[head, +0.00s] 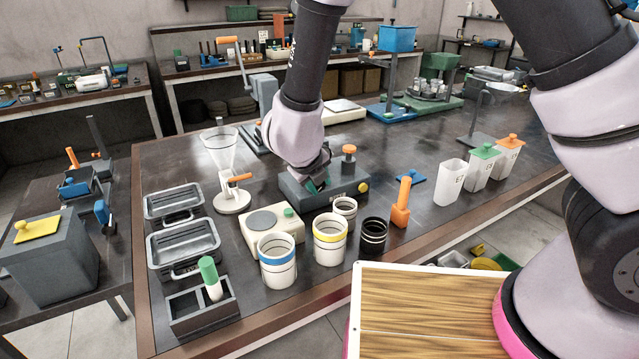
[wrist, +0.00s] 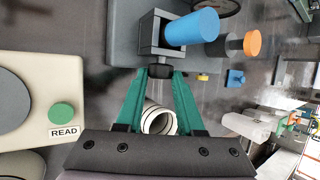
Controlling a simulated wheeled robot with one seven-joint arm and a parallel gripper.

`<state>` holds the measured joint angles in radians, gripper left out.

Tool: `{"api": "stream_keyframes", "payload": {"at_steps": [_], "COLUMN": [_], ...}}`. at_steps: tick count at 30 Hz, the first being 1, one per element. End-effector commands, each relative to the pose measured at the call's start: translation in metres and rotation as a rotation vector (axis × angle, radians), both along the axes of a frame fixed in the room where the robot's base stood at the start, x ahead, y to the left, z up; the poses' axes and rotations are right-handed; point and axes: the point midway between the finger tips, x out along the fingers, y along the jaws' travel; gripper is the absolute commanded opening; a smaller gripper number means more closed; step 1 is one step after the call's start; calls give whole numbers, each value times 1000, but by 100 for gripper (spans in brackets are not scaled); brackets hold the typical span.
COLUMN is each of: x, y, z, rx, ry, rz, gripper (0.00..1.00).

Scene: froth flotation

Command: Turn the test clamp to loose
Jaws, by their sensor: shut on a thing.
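The test clamp (wrist: 150,37) is a small grey block on a dark grey base (head: 345,184), with a blue cylinder (wrist: 192,28) sticking out to the right in the wrist view. My gripper (wrist: 160,73) has its green fingertips closed on a small dark piece at the clamp's near side. In the head view my gripper (head: 318,180) is down over the base, and my wrist hides most of the clamp. The lettering or setting of the clamp cannot be read.
An orange knob (head: 349,150) stands right beside the clamp. A beige scale (head: 272,229) with a green button is at the left. White cups (head: 330,240), a black cup (head: 373,237) and an orange-handled tool (head: 401,205) stand in front.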

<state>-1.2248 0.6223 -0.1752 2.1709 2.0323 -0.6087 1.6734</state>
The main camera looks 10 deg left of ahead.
Motion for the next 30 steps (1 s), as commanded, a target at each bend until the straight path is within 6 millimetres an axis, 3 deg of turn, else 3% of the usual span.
{"api": "stream_keyframes", "payload": {"at_steps": [9,10,12,22,30], "x": [0,0,0,-3,-30], "y": [0,0,0,1,8], "z": [0,0,0,5,44], "rx": [-1,-1,0,2,5], "ry": [-1,-1,0,-1,-1], "rz": [0,0,0,1,2], "gripper": [0,40,67,67,67]}}
